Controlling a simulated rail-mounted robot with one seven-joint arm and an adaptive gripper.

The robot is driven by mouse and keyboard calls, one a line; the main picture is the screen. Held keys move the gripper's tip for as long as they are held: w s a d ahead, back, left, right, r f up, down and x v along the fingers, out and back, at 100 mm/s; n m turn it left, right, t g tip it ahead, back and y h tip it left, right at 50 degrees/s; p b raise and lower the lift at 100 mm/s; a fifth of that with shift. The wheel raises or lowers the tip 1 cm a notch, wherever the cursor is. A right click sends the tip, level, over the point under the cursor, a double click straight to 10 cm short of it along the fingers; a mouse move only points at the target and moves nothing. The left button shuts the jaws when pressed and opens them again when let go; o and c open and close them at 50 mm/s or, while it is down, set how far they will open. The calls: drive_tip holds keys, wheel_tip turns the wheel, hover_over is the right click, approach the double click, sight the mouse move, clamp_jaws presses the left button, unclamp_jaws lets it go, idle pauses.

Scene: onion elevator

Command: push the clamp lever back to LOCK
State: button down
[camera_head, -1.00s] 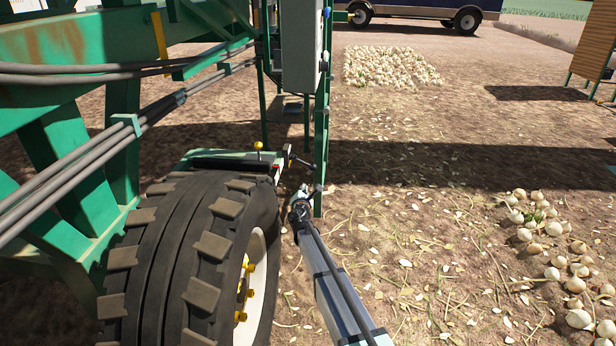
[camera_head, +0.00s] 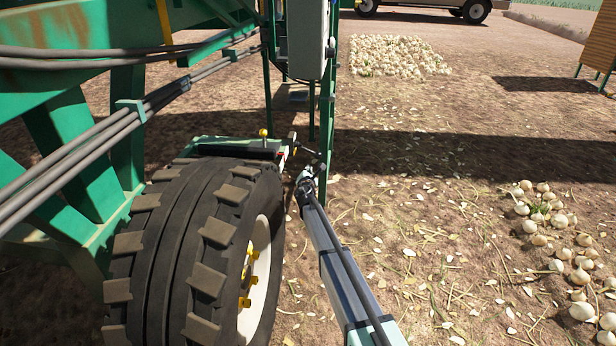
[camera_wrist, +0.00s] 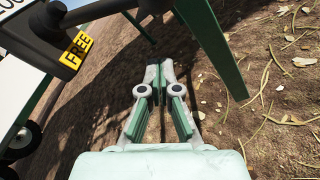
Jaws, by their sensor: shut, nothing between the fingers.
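The clamp lever (camera_head: 306,150) is a dark bar on the clamp assembly behind the tyre, reaching right toward the green post. In the wrist view its dark arm (camera_wrist: 100,8) runs across the upper left, above a yellow FREE label (camera_wrist: 77,50). No LOCK mark is readable. My gripper (camera_head: 308,172) is just below and in front of the lever's outer end in the head view. In the wrist view my gripper (camera_wrist: 161,66) has its fingers together and empty, below and right of the lever, and I see no clear contact.
The big tyre (camera_head: 190,250) stands left of my arm. A green post (camera_head: 327,130) rises close behind my gripper and also crosses the wrist view (camera_wrist: 212,50). A grey box (camera_head: 306,40) hangs above. Onions (camera_head: 550,235) lie right; the ground between is open.

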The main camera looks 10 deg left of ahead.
sight(308, 151)
drive_tip(key=shift+w+d+r, duration=0.5)
drive_tip(key=shift+w+r, duration=0.1)
drive_tip(key=shift+r, duration=0.15)
drive_tip(key=shift+w+d+r, duration=0.5)
drive_tip(key=shift+w+r, duration=0.1)
drive_tip(key=shift+r, duration=0.1)
drive_tip(key=shift+a+r+p, duration=0.1)
drive_tip(key=shift+p, duration=0.35)
